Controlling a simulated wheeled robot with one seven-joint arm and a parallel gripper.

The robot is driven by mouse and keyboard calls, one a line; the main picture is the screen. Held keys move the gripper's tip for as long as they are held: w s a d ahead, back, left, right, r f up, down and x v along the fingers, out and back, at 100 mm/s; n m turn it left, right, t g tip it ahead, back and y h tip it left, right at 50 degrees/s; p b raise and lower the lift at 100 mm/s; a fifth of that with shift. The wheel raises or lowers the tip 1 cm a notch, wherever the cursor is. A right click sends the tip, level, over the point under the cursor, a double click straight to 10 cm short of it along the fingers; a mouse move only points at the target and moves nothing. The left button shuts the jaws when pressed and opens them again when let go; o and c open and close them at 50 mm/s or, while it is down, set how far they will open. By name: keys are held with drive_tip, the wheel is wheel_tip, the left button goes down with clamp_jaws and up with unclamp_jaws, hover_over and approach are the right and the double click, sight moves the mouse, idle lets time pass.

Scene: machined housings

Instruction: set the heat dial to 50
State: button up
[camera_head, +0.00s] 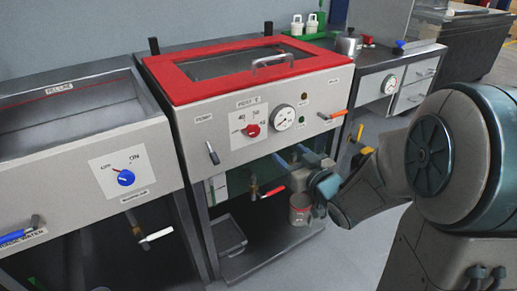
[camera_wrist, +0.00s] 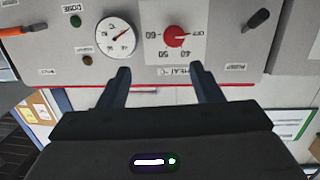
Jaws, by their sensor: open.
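The heat dial is a red round knob (camera_head: 251,131) on a white plate on the front panel of the red-topped machine. In the wrist view, which shows the panel upside down, the knob (camera_wrist: 174,37) has marks OFF, 40, 50 and 60 around it. Its pointer seems to face the OFF side, though it is small. My gripper (camera_head: 292,157) is open and empty in front of the panel, below and right of the dial. In the wrist view its fingers (camera_wrist: 162,78) are spread wide, apart from the knob.
A round gauge (camera_head: 283,118) sits right of the dial. A black lever (camera_head: 212,153) is at its lower left, and an orange-handled lever (camera_head: 332,115) at the far right. A red-handled valve (camera_head: 273,191) is below. The left machine has a blue knob (camera_head: 126,178).

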sight(255, 132)
drive_tip(key=shift+n+y, duration=0.3)
drive_tip(key=shift+y, duration=0.5)
drive_tip(key=x, duration=0.4)
drive_tip(key=b+x, duration=0.1)
drive_tip(key=x, duration=0.4)
drive_tip(key=a+f+b+x, duration=0.1)
drive_tip(key=x, duration=0.4)
drive_tip(key=shift+s+a, duration=0.15)
drive_tip(key=shift+s, duration=0.2)
drive_tip(key=c, duration=1)
